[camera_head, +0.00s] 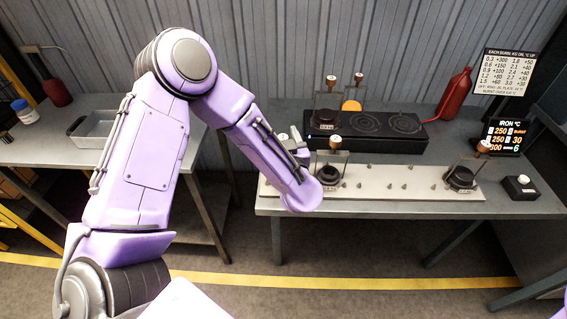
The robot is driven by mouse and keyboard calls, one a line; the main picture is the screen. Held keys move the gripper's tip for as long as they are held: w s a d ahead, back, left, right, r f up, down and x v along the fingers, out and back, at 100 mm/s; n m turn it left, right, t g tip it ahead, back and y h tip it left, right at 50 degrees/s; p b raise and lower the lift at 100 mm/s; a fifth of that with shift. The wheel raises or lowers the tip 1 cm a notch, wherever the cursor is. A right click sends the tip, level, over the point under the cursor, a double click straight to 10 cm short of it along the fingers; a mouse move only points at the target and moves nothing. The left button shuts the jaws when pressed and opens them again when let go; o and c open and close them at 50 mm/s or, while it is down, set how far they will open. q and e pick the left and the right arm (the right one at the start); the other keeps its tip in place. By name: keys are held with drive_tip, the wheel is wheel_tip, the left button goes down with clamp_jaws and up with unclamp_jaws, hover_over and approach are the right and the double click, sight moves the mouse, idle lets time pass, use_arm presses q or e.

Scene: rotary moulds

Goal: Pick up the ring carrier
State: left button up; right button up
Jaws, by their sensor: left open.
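Several wire-frame carriers with round wooden knobs are in view, and I cannot tell for sure which is the ring carrier. One carrier (335,143) stands over a dark round mould (327,178) on the pale studded plate, just right of my left wrist. Another carrier (483,147) stands over a dark mould (461,178) at the plate's right end. Two more are at the back, one at the burner's left (331,78) and one by an orange disc (351,105). My left gripper (296,138) is open beside the plate's left part, largely hidden by my wrist. My right gripper is out of view.
The black burner unit (375,145) with round plates sits behind the pale plate (400,192). A red bottle (455,95), signs (506,72), a display (504,136) and a button box (520,188) are at right. A metal tray (92,128) is on the left table.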

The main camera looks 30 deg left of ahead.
use_arm(q)
drive_tip(key=shift+s+r, duration=0.1)
drive_tip(key=shift+s, duration=0.15)
drive_tip(key=shift+w, duration=0.1)
clamp_jaws()
